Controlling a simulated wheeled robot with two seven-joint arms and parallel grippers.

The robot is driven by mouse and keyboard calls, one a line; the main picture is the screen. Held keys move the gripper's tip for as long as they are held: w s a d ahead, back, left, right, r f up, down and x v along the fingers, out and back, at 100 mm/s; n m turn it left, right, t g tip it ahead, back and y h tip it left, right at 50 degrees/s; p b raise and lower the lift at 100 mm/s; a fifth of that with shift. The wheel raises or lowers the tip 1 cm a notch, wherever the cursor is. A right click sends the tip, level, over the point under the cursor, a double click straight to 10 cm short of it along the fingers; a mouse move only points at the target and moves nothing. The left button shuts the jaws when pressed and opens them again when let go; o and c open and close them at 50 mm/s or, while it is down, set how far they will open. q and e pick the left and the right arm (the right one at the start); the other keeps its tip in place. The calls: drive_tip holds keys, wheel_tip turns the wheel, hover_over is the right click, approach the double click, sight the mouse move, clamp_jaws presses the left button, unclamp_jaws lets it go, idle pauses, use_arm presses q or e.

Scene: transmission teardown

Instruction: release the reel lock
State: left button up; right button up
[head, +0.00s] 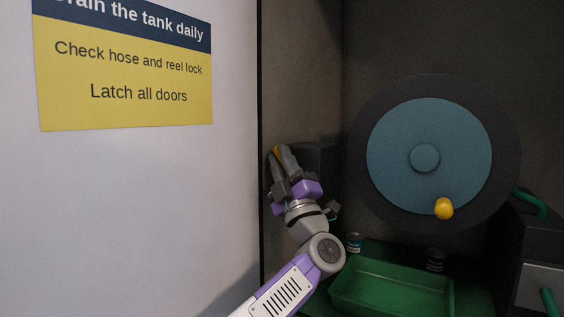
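The reel (392,160) is a large blue disc with a dark rim, a round hub and a yellow knob (444,208) at its lower right. A dark block (320,157) sits on the compartment's side wall, left of the reel. My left gripper (281,153) points up beside this block, against the side wall. A small yellow piece (276,151) shows at its fingertips, perhaps part of the reel lock. The fingers look close together, but I cannot tell whether they grip it. My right gripper is out of view.
A green tray (392,290) lies below the reel, with two small cans (354,243) (436,260) behind it. A white panel with a sign (125,75) fills the left. A dark unit with green handles (543,245) stands at the right.

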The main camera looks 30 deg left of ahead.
use_arm(q)
clamp_jaws()
